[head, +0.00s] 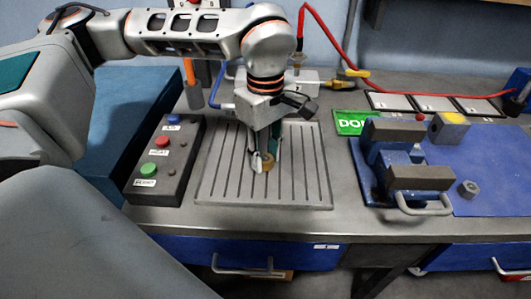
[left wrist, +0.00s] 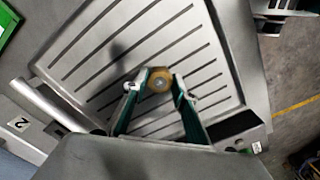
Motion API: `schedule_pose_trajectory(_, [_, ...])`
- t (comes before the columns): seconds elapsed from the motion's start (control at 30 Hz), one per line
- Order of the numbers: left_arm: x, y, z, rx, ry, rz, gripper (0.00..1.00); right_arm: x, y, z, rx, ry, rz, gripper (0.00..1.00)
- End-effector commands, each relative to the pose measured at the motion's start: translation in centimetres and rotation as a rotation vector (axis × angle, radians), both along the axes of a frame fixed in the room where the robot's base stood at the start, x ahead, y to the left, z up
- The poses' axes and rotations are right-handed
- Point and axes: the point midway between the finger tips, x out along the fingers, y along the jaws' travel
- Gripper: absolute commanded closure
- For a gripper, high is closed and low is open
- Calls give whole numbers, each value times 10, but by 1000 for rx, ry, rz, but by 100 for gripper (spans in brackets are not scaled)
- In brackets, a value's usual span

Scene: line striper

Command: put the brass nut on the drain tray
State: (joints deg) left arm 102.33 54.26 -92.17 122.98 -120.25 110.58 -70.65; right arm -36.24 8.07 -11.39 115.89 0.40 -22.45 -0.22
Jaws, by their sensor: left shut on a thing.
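My left gripper (head: 263,160) points down over the grooved grey drain tray (head: 312,178), near its middle. It is shut on the round brass nut (head: 268,165). In the left wrist view the nut (left wrist: 159,80) sits between the two green-backed fingertips (left wrist: 157,84), with the slotted tray (left wrist: 120,28) behind it. The nut is low over the tray; I cannot tell whether it touches. My right gripper is in neither view.
A control box (head: 165,165) with coloured buttons stands left of the tray. A green sign (head: 350,122) and a blue vise (head: 410,170) are to the right. A grey hex nut (head: 467,189) lies on the blue mat (head: 500,160). Most of the tray is clear.

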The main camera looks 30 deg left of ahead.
Motion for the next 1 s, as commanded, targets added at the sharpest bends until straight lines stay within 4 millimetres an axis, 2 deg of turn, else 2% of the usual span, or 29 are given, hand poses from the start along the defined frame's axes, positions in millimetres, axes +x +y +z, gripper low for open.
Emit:
schedule_pose_trajectory(0.03, [0, 0, -2, 0, 1, 0, 71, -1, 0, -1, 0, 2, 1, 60])
schedule_pose_trajectory(0.1, [0, 0, -1, 0, 1, 0, 56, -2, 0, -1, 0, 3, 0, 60])
schedule_pose_trajectory(0.4, [0, 0, -1, 0, 1, 0, 56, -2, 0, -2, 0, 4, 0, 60])
schedule_pose_trajectory(0.53, [0, 0, 6, 0, -2, 0, 56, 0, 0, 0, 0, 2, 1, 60])
schedule_pose_trajectory(0.67, [1, 0, 25, 0, -4, 1, 56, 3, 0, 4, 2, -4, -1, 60])
schedule_pose_trajectory(1.0, [1, 0, 94, 0, -5, 1, 56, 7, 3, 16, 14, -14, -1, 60])
